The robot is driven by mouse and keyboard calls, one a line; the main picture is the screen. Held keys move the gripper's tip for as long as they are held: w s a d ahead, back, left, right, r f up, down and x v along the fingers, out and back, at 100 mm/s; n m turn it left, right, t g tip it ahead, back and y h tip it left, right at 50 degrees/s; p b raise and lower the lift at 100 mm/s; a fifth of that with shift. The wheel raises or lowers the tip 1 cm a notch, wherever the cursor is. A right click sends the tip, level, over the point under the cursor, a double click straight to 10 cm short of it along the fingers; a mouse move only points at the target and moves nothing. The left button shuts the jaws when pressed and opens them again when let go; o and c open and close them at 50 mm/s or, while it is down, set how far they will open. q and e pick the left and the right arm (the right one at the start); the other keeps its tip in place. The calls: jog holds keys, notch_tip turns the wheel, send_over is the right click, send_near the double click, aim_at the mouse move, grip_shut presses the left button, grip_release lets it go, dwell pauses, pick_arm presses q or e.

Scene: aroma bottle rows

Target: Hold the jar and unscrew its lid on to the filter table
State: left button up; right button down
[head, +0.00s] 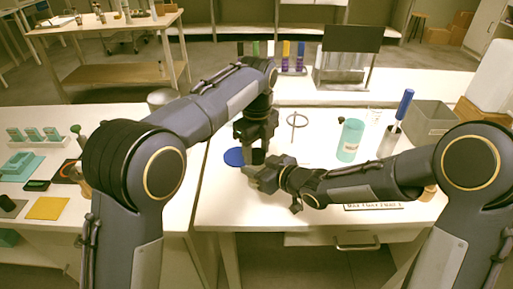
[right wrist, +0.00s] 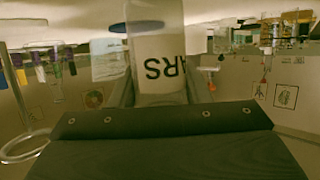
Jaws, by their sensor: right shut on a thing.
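A pale jar (right wrist: 160,65) with dark lettering fills the top middle of the right wrist view, where it appears upside down. It sits between the two fingers of my right gripper (right wrist: 158,88), which is shut on it. In the head view my right gripper (head: 254,172) comes in from the right, and the jar is mostly hidden there. My left gripper (head: 256,146) points down directly above the right one. Its fingertips are too small and dark to tell whether they are open or touch the lid. I cannot make out the lid clearly.
A blue disc (head: 233,157) lies left of the grippers. A ring stand (head: 297,121) stands behind them. A teal bottle (head: 350,140), a blue-handled tool in a cylinder (head: 403,104) and a grey bin (head: 431,119) are to the right. The front of the white table (head: 235,205) is clear.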

pick_arm(q)
jog(key=c, duration=0.7)
jog(key=shift+o, duration=0.2)
jog(key=n, duration=0.4)
jog(key=shift+n, duration=0.3)
jog(key=n, duration=1.7)
jog(key=shift+r, duration=0.1)
jog(key=n, duration=1.4)
jog(key=shift+r, duration=0.2)
